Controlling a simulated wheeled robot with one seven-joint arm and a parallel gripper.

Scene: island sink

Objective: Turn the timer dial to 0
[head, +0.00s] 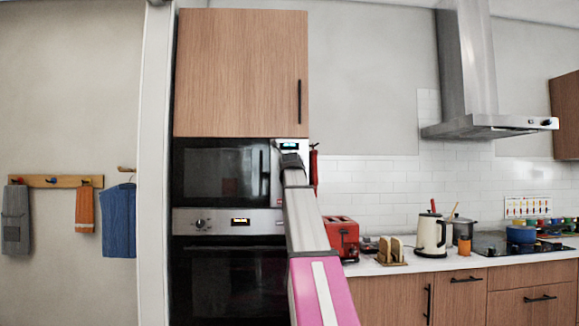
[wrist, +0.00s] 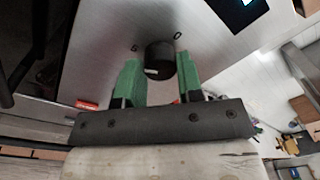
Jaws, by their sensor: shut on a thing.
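The timer dial (wrist: 160,56) is a dark round knob with a small pale mark, on a light metal panel in the wrist view. My gripper (wrist: 158,72) has its green fingers on either side of the dial, and it is shut on it. The right finger meets the dial's side; the left contact is hard to make out. In the head view my gripper (head: 290,160) is at the control panel (head: 289,145) to the right of the microwave (head: 220,173). The dial is hidden there behind my gripper.
An oven (head: 230,280) is below the microwave, and a wooden cabinet (head: 240,75) is above. A red toaster (head: 343,238), bread slices (head: 390,250) and a cream kettle (head: 431,236) stand on the counter at the right. A lit display (wrist: 238,10) is near the dial.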

